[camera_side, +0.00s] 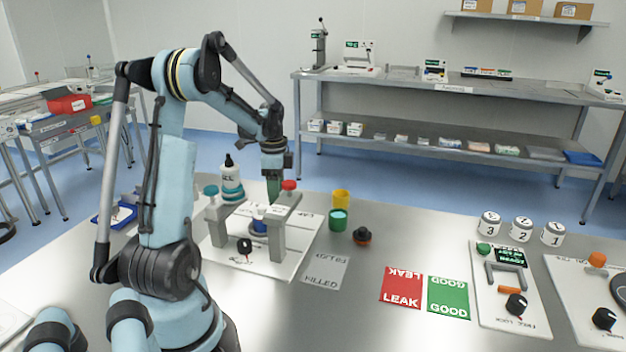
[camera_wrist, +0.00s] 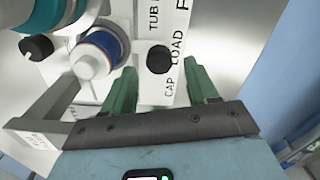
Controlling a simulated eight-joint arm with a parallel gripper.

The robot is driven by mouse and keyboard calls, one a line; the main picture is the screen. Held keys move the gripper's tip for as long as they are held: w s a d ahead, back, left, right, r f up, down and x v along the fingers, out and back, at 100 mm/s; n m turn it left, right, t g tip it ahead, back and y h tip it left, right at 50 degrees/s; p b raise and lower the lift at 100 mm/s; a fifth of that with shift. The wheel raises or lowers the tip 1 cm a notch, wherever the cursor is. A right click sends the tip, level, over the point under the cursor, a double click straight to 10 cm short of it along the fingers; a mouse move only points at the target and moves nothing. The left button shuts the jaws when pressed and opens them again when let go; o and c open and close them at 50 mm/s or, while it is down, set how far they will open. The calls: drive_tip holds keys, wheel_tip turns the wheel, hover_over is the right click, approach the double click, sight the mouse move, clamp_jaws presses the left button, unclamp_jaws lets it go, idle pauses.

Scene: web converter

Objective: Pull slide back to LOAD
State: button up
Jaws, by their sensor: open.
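The white station board (camera_side: 300,262) carries two grey posts and a blue-and-white jar (camera_side: 259,213) between them. In the wrist view the jar (camera_wrist: 97,55) stands left of my fingers, near the printed words LOAD and CAP. My gripper (camera_side: 274,190) points down behind the red-knobbed post, its green fingers partly hidden in the side view. In the wrist view my gripper (camera_wrist: 160,70) is open and empty, with a black knob (camera_wrist: 158,59) showing between its fingertips, apparently without contact. I cannot tell whether this knob belongs to the slide; the slide's body is not clear.
Another black knob (camera_side: 244,246) is at the board's front. The table's front middle is clear.

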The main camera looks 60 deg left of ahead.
wheel_tip(320, 180, up, 10)
idle(0.5)
drive_tip(key=shift+r, duration=0.1)
drive_tip(key=w+d+r+n+t+y, duration=0.1)
drive_tip(key=w+d+n+t, duration=0.25)
drive_tip(key=d, duration=1.45)
drive_tip(key=s+d+f+n+t, duration=0.1)
drive_tip(key=d+t, duration=0.1)
drive_tip(key=d, duration=0.5)
drive_tip(key=s+d+f+n+t+h, duration=0.1)
drive_tip(key=d+f, duration=0.1)
drive_tip(key=d, duration=0.6)
drive_tip(key=shift+s+f+t, duration=0.2)
drive_tip(key=shift+t, duration=0.15)
drive_tip(key=shift+n, duration=0.25)
